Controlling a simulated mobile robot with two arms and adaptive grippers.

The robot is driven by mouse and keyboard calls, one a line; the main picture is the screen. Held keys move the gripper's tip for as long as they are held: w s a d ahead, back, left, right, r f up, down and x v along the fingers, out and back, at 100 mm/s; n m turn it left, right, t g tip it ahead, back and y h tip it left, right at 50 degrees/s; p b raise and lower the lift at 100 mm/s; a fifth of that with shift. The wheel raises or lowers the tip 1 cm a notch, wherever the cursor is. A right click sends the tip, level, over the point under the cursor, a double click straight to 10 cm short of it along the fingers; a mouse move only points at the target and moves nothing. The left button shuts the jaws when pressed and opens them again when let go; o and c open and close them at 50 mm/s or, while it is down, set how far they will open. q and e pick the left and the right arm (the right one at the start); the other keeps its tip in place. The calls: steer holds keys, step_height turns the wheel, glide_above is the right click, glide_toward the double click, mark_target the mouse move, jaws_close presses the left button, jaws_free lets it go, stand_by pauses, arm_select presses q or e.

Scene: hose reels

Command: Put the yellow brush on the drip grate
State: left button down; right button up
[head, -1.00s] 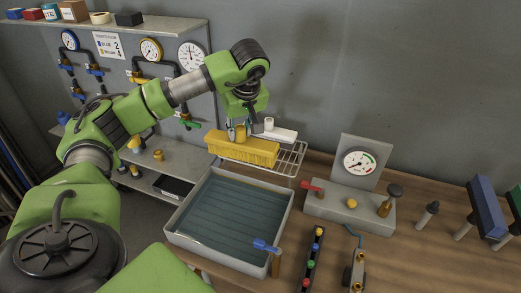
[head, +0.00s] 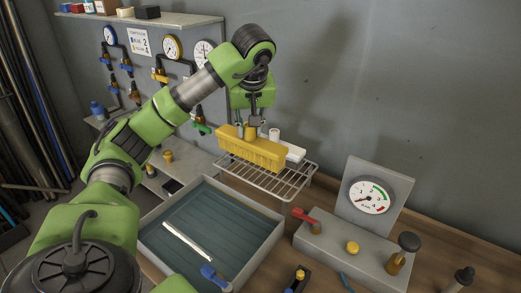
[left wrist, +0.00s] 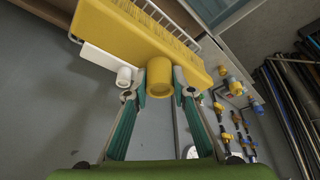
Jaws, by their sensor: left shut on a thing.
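The yellow brush (head: 252,150) is a long block with bristles facing down and a round knob on top. My left gripper (head: 254,132) is shut on that knob, which shows between the fingertips in the left wrist view (left wrist: 159,78). The brush is over the back left part of the wire drip grate (head: 283,187); I cannot tell whether it touches the wires. The grate's front and right wires are bare. My right gripper is not in view.
A white block with a white knob (head: 291,151) is close behind the brush, at the grate's back. A grey basin (head: 268,237) is in front of the grate. A grey gauge box (head: 330,247) with a red lever stands to the right. Pipes and gauges line the left wall panel.

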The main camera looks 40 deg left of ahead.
arm_select(q)
steer(key=w+f+p, duration=0.1)
steer(key=w+f, duration=0.1)
steer(key=f, duration=0.1)
steer(key=w+a+f+p, duration=0.1)
steer(key=w+f, duration=0.1)
steer(key=f, duration=0.1)
steer(key=w+a+f+p, duration=0.1)
steer(key=w+f, duration=0.1)
steer(key=f, duration=0.1)
steer(key=shift+w+f+p, duration=0.35)
steer(key=shift+f+p, duration=0.05)
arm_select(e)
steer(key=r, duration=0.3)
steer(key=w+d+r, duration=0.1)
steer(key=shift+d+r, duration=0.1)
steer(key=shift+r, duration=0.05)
arm_select(q)
steer(key=c, duration=2.2)
jaws_free()
steer(key=shift+f, duration=0.15)
steer(key=o, duration=0.5)
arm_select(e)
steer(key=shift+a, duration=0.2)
